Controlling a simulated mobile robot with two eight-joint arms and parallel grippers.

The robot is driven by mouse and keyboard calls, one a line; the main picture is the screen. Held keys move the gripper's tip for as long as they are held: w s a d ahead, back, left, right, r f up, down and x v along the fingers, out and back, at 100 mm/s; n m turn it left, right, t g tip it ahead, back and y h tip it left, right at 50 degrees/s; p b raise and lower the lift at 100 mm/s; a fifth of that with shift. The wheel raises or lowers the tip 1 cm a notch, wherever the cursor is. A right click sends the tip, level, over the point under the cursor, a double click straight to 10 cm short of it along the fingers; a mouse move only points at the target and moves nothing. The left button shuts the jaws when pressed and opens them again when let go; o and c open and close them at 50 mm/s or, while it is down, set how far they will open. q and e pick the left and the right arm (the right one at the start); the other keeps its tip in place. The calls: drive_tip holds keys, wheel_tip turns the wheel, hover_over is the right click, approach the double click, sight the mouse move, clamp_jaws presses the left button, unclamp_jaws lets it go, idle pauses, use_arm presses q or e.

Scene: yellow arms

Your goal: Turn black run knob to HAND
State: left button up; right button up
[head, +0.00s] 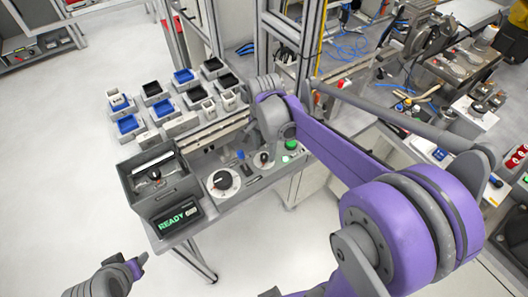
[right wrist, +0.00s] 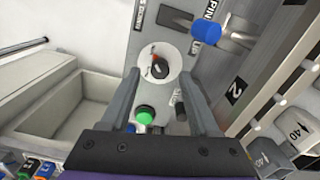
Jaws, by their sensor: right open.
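The small black knob (right wrist: 158,68) with a red mark sits on a round white plate on the grey panel. In the right wrist view its red mark points toward the top; its position labels are not readable. It also shows in the head view (head: 264,159) just below my right wrist. My right gripper (right wrist: 158,82) is open, with one finger on each side of the plate in the picture; I cannot tell whether they touch. Its fingertips are mostly hidden in the head view. My left gripper (head: 138,264) is at the lower left, away from the panel; its jaws are unclear.
A green button (right wrist: 145,115) is close to the knob. A blue-gripped lever (right wrist: 207,30) is beyond it. A larger dial (head: 222,181), a grey bin (head: 132,192) and a READY display (head: 178,218) share the bench. Several small trays stand behind.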

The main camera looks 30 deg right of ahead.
drive_tip(key=shift+f, duration=0.95)
drive_tip(key=shift+c, duration=0.2)
clamp_jaws()
